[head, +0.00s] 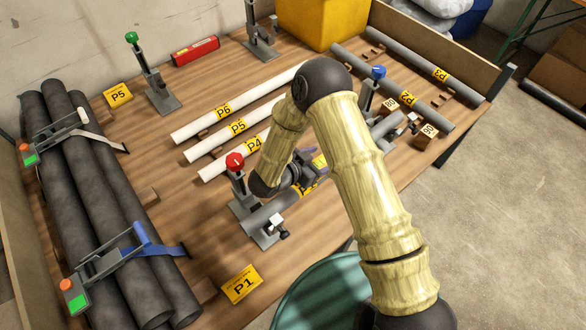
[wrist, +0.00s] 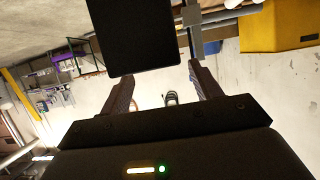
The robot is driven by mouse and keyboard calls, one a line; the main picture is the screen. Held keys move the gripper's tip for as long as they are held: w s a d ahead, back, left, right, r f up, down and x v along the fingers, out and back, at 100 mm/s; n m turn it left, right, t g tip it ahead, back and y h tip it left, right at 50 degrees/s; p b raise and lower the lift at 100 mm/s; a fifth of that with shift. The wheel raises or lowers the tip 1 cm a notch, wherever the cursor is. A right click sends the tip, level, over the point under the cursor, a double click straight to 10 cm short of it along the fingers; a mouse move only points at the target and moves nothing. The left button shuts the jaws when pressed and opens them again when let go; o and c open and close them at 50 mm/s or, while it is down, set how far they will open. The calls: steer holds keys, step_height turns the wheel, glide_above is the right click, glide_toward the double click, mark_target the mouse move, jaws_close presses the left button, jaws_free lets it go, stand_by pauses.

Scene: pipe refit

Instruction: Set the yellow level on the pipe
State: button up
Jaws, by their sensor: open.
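A grey pipe (head: 268,214) lies across the table in the clamp stand with the red knob (head: 235,160) and the one with the blue knob (head: 378,73). My arm hides part of it. A small yellow patch (head: 320,161) shows beside my gripper (head: 308,174) in the head view; I cannot tell whether it is the yellow level or a label. No yellow level shows clearly elsewhere. My gripper is low at the pipe's middle. In the wrist view my gripper (wrist: 163,88) has its fingers apart, with nothing visibly held.
White pipes (head: 245,97) lie behind my arm. Dark pipes (head: 80,190) fill the left side under two strap-like clamps. A red bar (head: 195,50), a yellow bin (head: 322,22) and a green-knobbed stand (head: 155,80) stand at the back. Wooden blocks (head: 427,135) sit at right.

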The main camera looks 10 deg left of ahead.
steer(key=v, duration=1.1)
steer(key=shift+s+a, duration=0.2)
steer(key=shift+s, duration=0.05)
steer(key=shift+r, duration=0.1)
stand_by(0.4)
steer(key=w+d+r+n+y+p, duration=0.2)
steer(key=w+d+r+y+p, duration=0.15)
steer(key=w+r, duration=0.3)
steer(key=w+d+r+n+y+p, duration=0.1)
steer(key=w+d+r+y+p, duration=0.1)
steer(key=w+r+y, duration=0.5)
steer(key=s+d+r+n+g+h+p, duration=0.1)
steer(key=s+d+r+g, duration=0.3)
steer(key=s+d, duration=0.5)
steer(key=s+d+r+n+g+h+p, duration=0.1)
steer(key=s+d+r+n+g+p, duration=0.2)
steer(key=s+d+r, duration=0.3)
steer(key=s+d+g, duration=0.1)
steer(key=s+d, duration=0.2)
steer(key=d, duration=0.3)
steer(key=shift+n, duration=0.3)
steer(key=shift+s+a+r, duration=0.1)
stand_by(0.5)
